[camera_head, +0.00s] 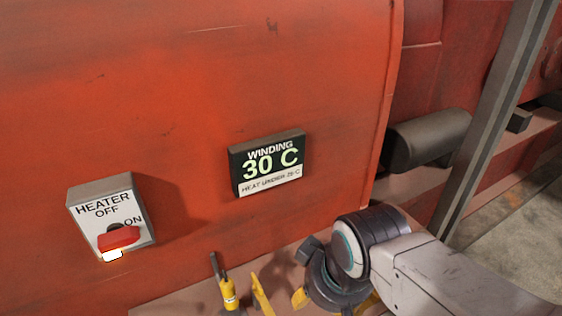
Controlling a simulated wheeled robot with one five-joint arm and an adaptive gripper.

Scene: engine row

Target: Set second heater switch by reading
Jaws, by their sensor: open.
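A grey heater switch box (86,209) labelled HEATER is mounted on the red engine side at the lower left. OFF is printed at its top and ON at its right. Its red switch handle (118,238) lies roughly sideways just below ON; a bright white patch shows under it. Its exact setting is hard to tell. A dark display (267,163) reads WINDING 30 C, with a small line HEAT UNDER and a figure that looks like 25 C. My gripper (240,284) is open and empty, low in the picture, right of the switch box and apart from it.
The red engine casing (200,80) fills the left and middle. A dark cylinder (430,138) and a grey slanted post (490,110) stand at the right, beyond my arm. The casing between switch box and display is bare.

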